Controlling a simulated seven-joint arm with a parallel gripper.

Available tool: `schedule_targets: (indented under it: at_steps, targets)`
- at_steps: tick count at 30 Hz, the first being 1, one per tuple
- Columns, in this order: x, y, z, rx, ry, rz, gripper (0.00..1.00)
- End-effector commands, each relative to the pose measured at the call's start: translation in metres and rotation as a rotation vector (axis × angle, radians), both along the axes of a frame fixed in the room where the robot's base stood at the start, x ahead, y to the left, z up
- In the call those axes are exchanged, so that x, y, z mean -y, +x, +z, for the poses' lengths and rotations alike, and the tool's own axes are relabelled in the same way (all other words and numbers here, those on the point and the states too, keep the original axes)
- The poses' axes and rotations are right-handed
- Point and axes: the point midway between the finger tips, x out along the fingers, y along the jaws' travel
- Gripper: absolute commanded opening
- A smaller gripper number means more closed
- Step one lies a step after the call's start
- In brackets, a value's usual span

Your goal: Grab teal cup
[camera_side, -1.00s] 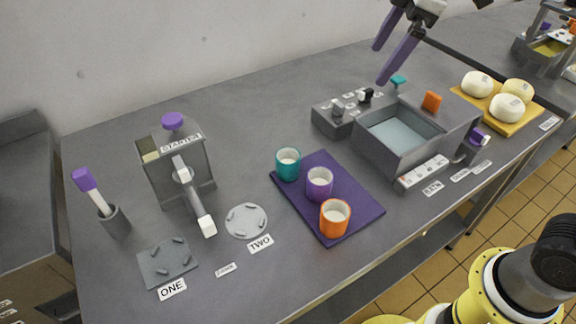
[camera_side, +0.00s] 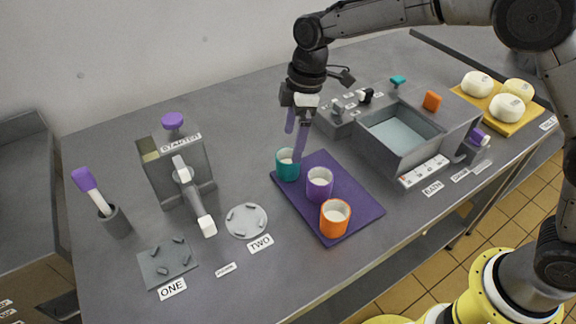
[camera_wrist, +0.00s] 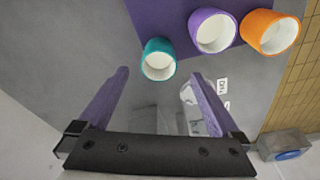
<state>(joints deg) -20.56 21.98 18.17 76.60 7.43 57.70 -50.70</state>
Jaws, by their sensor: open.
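The teal cup (camera_side: 287,166) stands upright on the far left corner of the purple mat (camera_side: 350,205), and its white inside faces up. It also shows in the wrist view (camera_wrist: 158,60), ahead of my fingers and roughly between their lines. My gripper (camera_side: 297,140) is open and empty, with its purple fingers pointing down just above and behind the teal cup. In the wrist view the gripper (camera_wrist: 162,82) shows two purple fingers spread wide apart. I cannot tell from the side view whether a finger touches the cup.
A purple cup (camera_side: 319,184) and an orange cup (camera_side: 335,218) stand in a row on the same mat. A grey basin (camera_side: 400,150) stands to the right. The starter machine (camera_side: 178,170) and a round plate (camera_side: 246,221) are to the left. Bare table lies behind the mat.

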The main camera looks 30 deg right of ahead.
Motion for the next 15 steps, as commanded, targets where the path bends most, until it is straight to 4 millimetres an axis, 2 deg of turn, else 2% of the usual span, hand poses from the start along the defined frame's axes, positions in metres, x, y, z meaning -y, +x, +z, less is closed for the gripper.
schedule_targets:
  at_steps: [8, 15]
  targets:
    - [-0.003, 0.001, -0.021, -0.001, 0.0, 0.0, 0.99]
    - [-0.009, 0.005, -0.053, -0.001, 0.0, -0.001, 0.99]
